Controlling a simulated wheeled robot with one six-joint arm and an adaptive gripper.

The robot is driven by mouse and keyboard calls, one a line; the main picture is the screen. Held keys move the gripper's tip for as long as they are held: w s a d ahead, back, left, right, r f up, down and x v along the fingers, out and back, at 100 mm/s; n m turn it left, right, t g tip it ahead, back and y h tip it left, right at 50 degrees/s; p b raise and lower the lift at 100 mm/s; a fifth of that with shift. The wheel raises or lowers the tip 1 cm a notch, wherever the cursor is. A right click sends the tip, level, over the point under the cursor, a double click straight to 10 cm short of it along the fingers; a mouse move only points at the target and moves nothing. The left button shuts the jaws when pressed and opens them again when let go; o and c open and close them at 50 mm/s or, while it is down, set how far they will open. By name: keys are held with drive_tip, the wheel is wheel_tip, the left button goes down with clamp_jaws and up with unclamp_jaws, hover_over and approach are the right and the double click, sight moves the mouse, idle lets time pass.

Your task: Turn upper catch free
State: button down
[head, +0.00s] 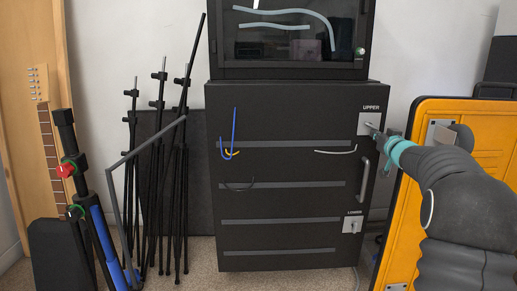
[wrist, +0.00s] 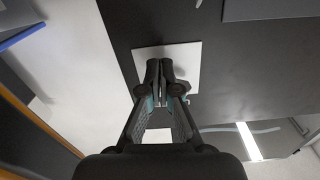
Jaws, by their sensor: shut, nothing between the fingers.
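The upper catch (head: 364,121) is a small pale square plate under the word UPPER, near the top right corner of the black cabinet door (head: 285,205). My gripper (head: 373,127) is at the plate, coming from the right. In the wrist view my gripper (wrist: 160,66) is shut with its fingertips together, in front of the pale plate (wrist: 190,52). The fingers hide the middle of the plate, so the catch's turning part and its angle cannot be made out. Whether the fingertips touch it cannot be told. The lower catch (head: 352,226) sits further down the same edge.
A vertical door handle (head: 364,180) is between the two catches. An orange case (head: 427,113) stands close on the right beside my arm. Black stands (head: 158,190) and a guitar neck (head: 47,145) are at left. A dark glass-fronted unit (head: 290,35) tops the cabinet.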

drive_tip(key=shift+d+r+n, duration=0.1)
drive_tip(key=shift+n, duration=0.5)
drive_tip(key=shift+a+f, duration=0.25)
drive_tip(key=shift+a, duration=0.1)
drive_tip(key=s, duration=0.6)
drive_tip(key=shift+b, duration=0.45)
drive_tip(key=shift+d, duration=0.1)
drive_tip(key=s, duration=1.2)
drive_tip(key=shift+d, duration=0.2)
